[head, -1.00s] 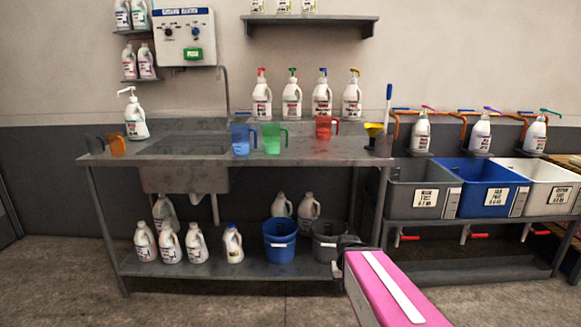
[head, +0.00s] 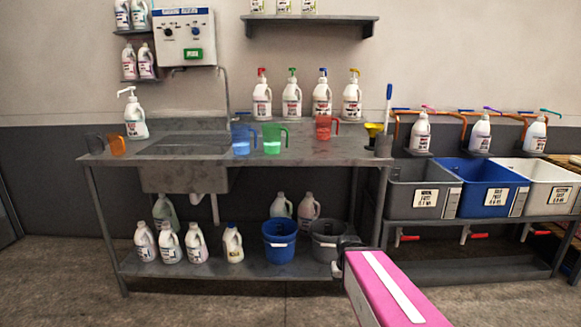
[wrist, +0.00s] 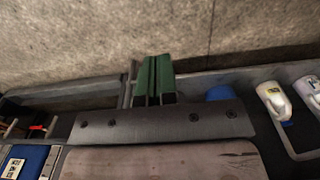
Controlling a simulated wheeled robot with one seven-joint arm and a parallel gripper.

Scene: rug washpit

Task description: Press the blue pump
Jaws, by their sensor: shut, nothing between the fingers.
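The blue pump (head: 323,71) tops a white bottle (head: 322,98) standing upright at the back of the steel bench. It is third from the left in a row with red, green and yellow pumps. My gripper (wrist: 154,80) shows in the wrist view as two green fingers, shut together and empty. In the head view my pink arm reaches in from the bottom right, and its dark end is low at the bench's front. The gripper is well away from the blue pump, which I cannot make out in the wrist view.
A blue jug (head: 241,139), a green jug (head: 274,138) and a red jug (head: 325,127) stand on the bench before the bottles. A shelf (head: 310,26) hangs above. Bins, including a blue one (head: 487,187), stand right. A blue bucket (head: 280,240) sits below.

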